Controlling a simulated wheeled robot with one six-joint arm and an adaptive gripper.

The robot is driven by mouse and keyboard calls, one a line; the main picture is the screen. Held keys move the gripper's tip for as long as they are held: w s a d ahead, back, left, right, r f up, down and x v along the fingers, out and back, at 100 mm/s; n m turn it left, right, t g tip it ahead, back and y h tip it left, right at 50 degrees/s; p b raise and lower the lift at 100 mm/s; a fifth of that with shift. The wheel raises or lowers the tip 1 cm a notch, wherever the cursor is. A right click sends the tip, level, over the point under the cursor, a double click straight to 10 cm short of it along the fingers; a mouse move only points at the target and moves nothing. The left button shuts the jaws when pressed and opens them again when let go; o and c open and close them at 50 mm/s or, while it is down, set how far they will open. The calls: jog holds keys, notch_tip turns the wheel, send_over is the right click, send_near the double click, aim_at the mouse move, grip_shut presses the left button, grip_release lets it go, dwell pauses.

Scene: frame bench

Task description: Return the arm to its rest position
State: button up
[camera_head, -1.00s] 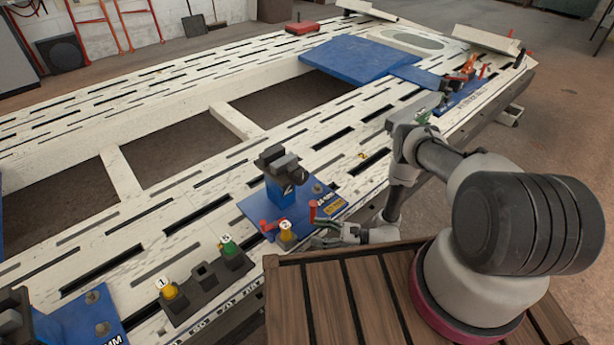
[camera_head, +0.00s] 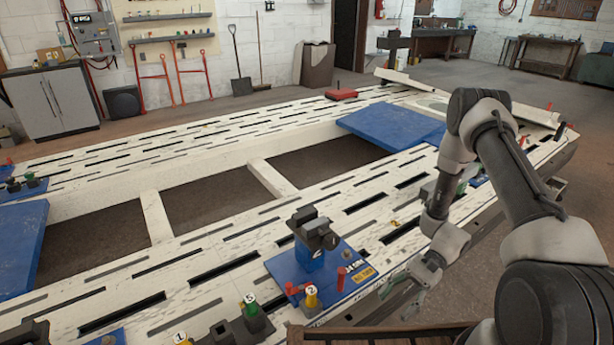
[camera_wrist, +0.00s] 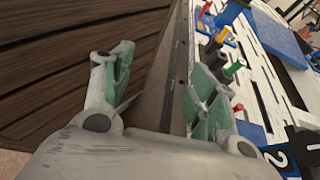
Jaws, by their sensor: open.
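My gripper (camera_head: 405,285) is at the near edge of the bench, right of the blue clamp fixture, in the head view. In the wrist view my gripper (camera_wrist: 160,85) has its two green-padded fingers spread apart with nothing between them. My arm is bent, rising from the lower right and reaching down to the gripper. Whether the gripper touches the bench edge, I cannot tell.
The white slotted frame bench (camera_head: 200,250) fills the middle. A blue plate (camera_head: 385,130) lies on its far side. A dark holder with a green piece marked 5 (camera_head: 251,305) stands near the front. My brown slatted deck (camera_wrist: 70,55) lies left in the wrist view. Floor is open at right.

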jog(key=d+r+n+t+h, duration=0.1)
jog(key=d+r+n+h, duration=0.35)
jog(key=r, duration=0.85)
jog(key=d+r+n+t+h, duration=0.2)
jog(key=d+r+n+h, duration=0.3)
jog(key=r, duration=0.7)
jog(key=s+d+r+t, duration=0.1)
jog(key=s+r+t, duration=0.3)
jog(key=r, duration=0.6)
jog(key=s+d+r+t+h, duration=0.1)
jog(key=s+r+t, duration=0.3)
jog(key=r, duration=0.5)
jog(key=shift+s+d+r+n+t, duration=0.25)
jog(key=shift+d+r+n+t, duration=0.1)
jog(key=shift+d+n+t, duration=0.25)
